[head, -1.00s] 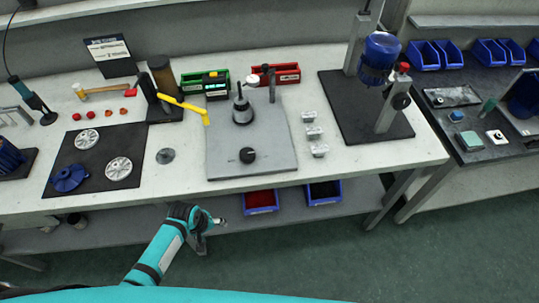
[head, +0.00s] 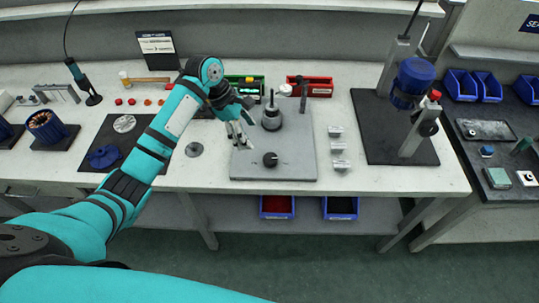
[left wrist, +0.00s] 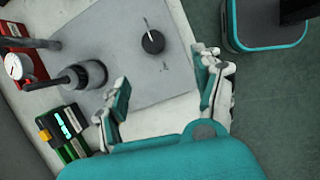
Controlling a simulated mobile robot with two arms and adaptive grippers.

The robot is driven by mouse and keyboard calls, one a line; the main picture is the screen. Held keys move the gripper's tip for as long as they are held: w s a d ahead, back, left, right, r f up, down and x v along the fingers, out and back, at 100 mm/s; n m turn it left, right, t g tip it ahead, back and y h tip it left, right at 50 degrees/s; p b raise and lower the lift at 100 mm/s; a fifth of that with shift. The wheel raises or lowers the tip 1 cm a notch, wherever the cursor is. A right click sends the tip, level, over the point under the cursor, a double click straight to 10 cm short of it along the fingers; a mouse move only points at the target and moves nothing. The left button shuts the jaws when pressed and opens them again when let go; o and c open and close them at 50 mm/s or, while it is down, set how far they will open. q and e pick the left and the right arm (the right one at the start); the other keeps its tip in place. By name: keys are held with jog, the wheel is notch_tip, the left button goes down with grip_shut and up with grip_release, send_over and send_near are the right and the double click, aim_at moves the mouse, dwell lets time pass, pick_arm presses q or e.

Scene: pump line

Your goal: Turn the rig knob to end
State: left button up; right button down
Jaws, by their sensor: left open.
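The rig knob (head: 270,159) is a small black round knob on the front part of the grey rig plate (head: 295,165). It also shows in the left wrist view (left wrist: 153,41), with a white pointer line on top and small marks on the plate near it. My left gripper (head: 240,137) is over the left part of the plate, up and left of the knob in the head view. Its fingers are apart and empty in the left wrist view (left wrist: 163,72), with the knob ahead of them and not touched. My right gripper is not in view.
Small metal blocks (head: 340,148) lie to the right. A press (head: 412,85) stands further right.

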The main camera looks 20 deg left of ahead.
aim_at(270, 158)
pick_arm(q)
jog(key=shift+n, duration=0.8)
jog(key=x, duration=0.4)
jog(key=w+p+x, duration=0.1)
jog(key=x, duration=0.9)
jog(key=shift+w+d, duration=0.3)
jog(key=shift+d, duration=0.15)
jog(key=c, duration=1.2)
